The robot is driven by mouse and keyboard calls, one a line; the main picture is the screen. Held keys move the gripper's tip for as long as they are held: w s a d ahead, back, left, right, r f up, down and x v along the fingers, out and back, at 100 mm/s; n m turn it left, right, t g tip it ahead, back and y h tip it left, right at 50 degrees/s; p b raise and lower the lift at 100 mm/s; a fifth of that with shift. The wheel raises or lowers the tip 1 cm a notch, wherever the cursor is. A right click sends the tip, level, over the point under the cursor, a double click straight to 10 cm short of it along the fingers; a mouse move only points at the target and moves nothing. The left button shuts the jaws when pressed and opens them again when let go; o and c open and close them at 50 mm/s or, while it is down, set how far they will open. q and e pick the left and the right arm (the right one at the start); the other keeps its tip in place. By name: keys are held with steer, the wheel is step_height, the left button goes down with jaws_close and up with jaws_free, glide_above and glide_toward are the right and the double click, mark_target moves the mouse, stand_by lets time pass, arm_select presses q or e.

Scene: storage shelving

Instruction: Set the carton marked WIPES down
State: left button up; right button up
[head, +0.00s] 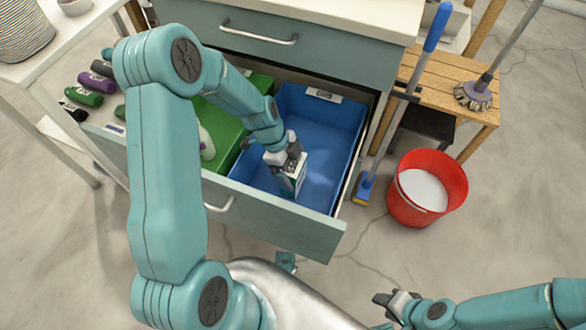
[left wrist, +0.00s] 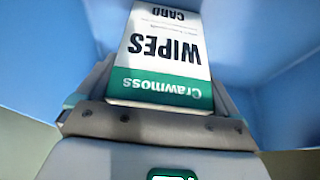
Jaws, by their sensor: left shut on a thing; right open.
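The carton marked WIPES (left wrist: 165,50) is white with a green band reading Crawmoss. It fills the middle of the left wrist view, between the jaws. In the head view the carton (head: 294,185) is small and partly hidden by my left gripper (head: 288,170). My left gripper is shut on it, inside the blue bin (head: 318,115) in the open drawer. The bin's blue walls surround the carton in the left wrist view. I cannot tell whether the carton touches the bin floor. My right gripper (head: 392,302) is open and empty at the lower right, over the floor.
A green bin (head: 228,125) sits left of the blue bin in the drawer (head: 270,222). Several bottles (head: 85,95) lie further left. A red bucket (head: 428,187), a blue-handled broom (head: 430,40) and a wooden bench (head: 450,90) stand to the right. The blue bin's visible floor looks empty around the carton.

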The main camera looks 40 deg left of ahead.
arm_select(q)
steer(key=shift+f, duration=0.2)
steer(key=o, duration=0.7)
steer(key=shift+r, duration=0.1)
steer(key=shift+c, duration=0.2)
steer(key=p+v, duration=0.3)
steer(key=v, duration=0.9)
steer(key=shift+r, duration=0.15)
steer(key=shift+d, duration=0.15)
